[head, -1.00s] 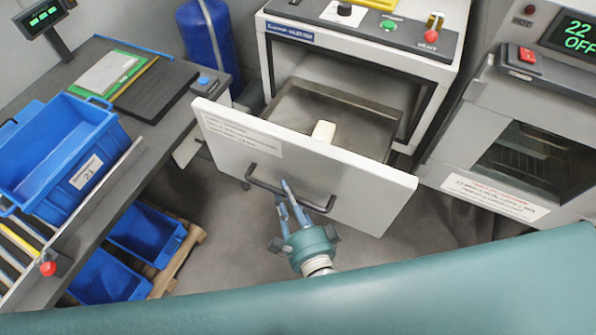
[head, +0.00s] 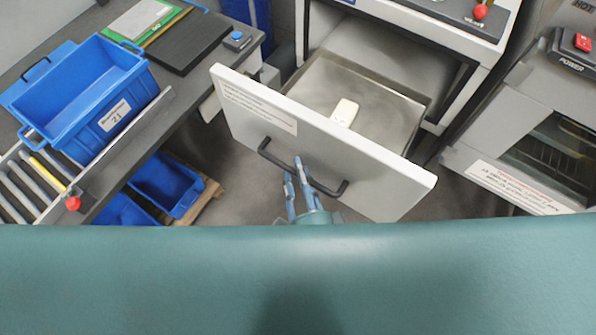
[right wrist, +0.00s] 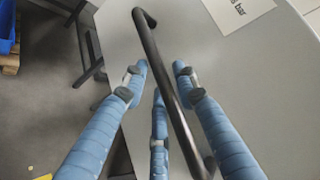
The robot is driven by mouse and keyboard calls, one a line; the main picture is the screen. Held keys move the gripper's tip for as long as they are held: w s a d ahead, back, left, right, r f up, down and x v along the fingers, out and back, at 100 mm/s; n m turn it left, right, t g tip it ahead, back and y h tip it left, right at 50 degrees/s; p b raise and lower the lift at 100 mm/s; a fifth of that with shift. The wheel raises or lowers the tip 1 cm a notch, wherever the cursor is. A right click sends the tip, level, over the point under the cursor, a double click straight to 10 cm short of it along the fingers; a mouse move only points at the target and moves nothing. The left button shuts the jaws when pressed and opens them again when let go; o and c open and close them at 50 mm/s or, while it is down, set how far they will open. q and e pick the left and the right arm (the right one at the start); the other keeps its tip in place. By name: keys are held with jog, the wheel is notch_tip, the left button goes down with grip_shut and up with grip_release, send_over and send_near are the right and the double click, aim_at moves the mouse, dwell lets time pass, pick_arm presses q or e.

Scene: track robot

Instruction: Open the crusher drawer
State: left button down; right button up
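The crusher drawer (head: 318,135) stands pulled out of the white crusher cabinet (head: 446,48), with its metal tray interior (head: 385,118) showing. A small pale block (head: 344,112) lies in the tray. The dark bar handle (head: 326,188) is on the drawer's front panel. My right gripper (head: 297,165) is at this handle. In the right wrist view, the blue fingers of my right gripper (right wrist: 160,72) are spread, and the handle (right wrist: 165,85) passes between them with gaps visible. My left gripper is out of view.
A blue crate (head: 85,95) sits on the bench at left, by rollers (head: 30,185). More blue bins (head: 168,185) are on a pallet below. An oven-like machine (head: 530,120) stands at right. Grey floor shows around the drawer. My teal body fills the bottom.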

jog(key=v, duration=1.2)
dwell(0.4)
jog(key=s+d+f+n+g, duration=0.2)
jog(key=f+n+g, duration=0.15)
jog(key=f, duration=0.75)
jog(key=s+d+f+n+g, duration=0.15)
jog(key=f+n, duration=0.35)
jog(key=f, duration=0.5)
jog(key=s+d+f+n+g, duration=0.1)
jog(key=d+f+n+g, duration=0.3)
jog(key=f, duration=0.7)
jog(key=s+d+f+n+g+h, duration=0.3)
jog(key=s+d+f+n+g, duration=0.3)
jog(key=s+d+f, duration=0.6)
notch_tip(320, 180, down, 3)
jog(key=s+n, duration=0.1)
jog(key=s, duration=0.2)
jog(key=shift+d+b, duration=0.4)
